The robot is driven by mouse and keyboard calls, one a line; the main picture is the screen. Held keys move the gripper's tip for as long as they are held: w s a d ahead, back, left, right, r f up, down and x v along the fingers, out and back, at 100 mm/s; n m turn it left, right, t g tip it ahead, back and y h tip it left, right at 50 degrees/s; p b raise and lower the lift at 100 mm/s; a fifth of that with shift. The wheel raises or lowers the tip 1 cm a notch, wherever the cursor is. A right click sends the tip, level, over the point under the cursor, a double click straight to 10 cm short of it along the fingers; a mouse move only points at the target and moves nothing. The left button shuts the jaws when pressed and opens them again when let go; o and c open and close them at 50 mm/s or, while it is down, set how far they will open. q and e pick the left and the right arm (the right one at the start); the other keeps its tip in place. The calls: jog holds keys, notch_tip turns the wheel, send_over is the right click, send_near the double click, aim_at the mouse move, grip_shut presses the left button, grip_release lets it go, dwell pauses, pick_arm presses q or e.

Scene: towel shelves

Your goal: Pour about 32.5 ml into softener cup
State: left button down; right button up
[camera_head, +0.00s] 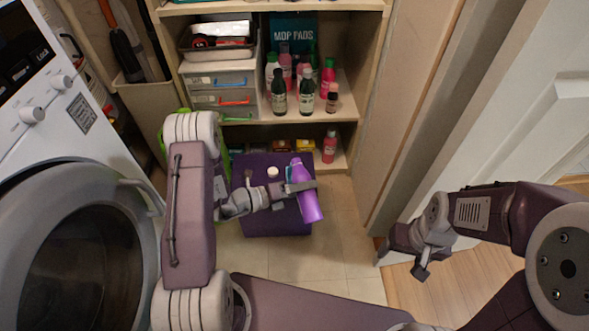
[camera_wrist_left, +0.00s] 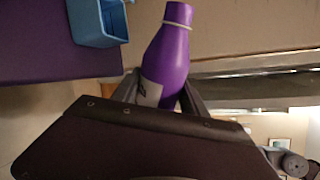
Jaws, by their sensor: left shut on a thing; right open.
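My left gripper (camera_head: 301,187) is shut on a purple bottle (camera_head: 308,204), over the right side of a purple stool or box (camera_head: 262,225). In the left wrist view the fingers (camera_wrist_left: 160,97) grip the bottle (camera_wrist_left: 166,62) around its body, with its neck pointing up and away. A small blue square cup (camera_wrist_left: 101,25), likely the softener cup, stands on the purple surface left of the bottle, apart from it. In the head view only a sliver of this cup (camera_head: 289,173) shows beside the bottle. No liquid stream is visible. My right gripper (camera_head: 402,261) is open and empty.
A small white round item (camera_head: 272,172) sits on the purple top. Behind it a wooden shelf (camera_head: 345,108) holds several bottles and a drawer unit (camera_head: 222,90). A washing machine (camera_head: 75,250) stands left, its round door facing the room. Tiled floor (camera_head: 345,235) is clear to the right.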

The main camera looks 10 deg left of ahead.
pick_arm(q)
jog(key=shift+s+f+n, duration=0.1)
jog(key=shift+n, duration=0.4)
jog(key=shift+r+p, duration=0.7)
jog(key=shift+p, duration=0.3)
jog(key=shift+r+n+g+p, duration=0.25)
jog(key=shift+n+g+p, duration=0.15)
jog(key=shift+n+p, duration=0.5)
jog(key=shift+r+n+g+h+p, duration=0.35)
jog(key=shift+r+p, duration=0.25)
jog(key=shift+p, duration=0.7)
jog(key=shift+f, duration=0.1)
jog(key=shift+d, duration=0.1)
